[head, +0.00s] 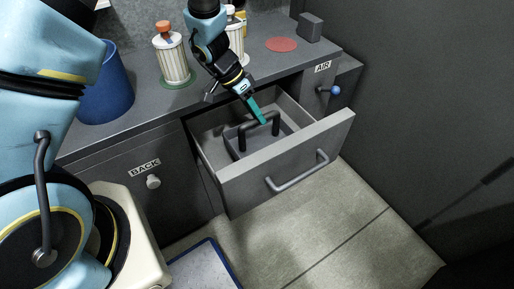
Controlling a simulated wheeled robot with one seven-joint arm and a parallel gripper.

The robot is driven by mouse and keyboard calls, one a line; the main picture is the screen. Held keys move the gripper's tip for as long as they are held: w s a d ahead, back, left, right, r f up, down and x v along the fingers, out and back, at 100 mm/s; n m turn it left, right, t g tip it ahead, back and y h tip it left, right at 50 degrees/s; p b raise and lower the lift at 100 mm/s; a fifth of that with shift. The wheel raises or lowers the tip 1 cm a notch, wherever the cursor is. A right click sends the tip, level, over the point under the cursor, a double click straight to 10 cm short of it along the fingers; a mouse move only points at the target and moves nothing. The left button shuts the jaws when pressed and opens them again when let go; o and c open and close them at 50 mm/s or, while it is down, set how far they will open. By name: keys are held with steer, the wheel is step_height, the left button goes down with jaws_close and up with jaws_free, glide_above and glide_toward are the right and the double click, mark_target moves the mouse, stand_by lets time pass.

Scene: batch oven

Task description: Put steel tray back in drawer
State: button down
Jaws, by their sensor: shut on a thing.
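The drawer (290,174) is pulled open from the dark cabinet, with a bar handle on its front. The steel tray (236,130) is a small grey tray with a tall black handle (242,141). It is inside the open drawer, below the rim; whether it rests on the drawer floor is hard to tell. My gripper (262,119), with teal fingers, reaches down into the drawer from above and is shut on the black handle of the tray. The fingers hide part of the handle and tray.
On the counter stand a blue bin (107,90), a white ribbed canister with an orange top (172,58) on a green disc, a red disc (282,45) and a grey block (311,27). A blue-edged panel (205,268) lies on the floor. Floor before the drawer is clear.

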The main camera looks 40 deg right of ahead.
mark_target(261, 143)
step_height(261, 143, down, 9)
steer(key=shift+f, duration=0.15)
stand_by(0.4)
steer(key=c, duration=0.7)
jaws_free()
steer(key=shift+f, duration=0.15)
steer(key=v, duration=1.2)
steer(key=shift+r, duration=0.2)
steer(key=shift+o, duration=0.3)
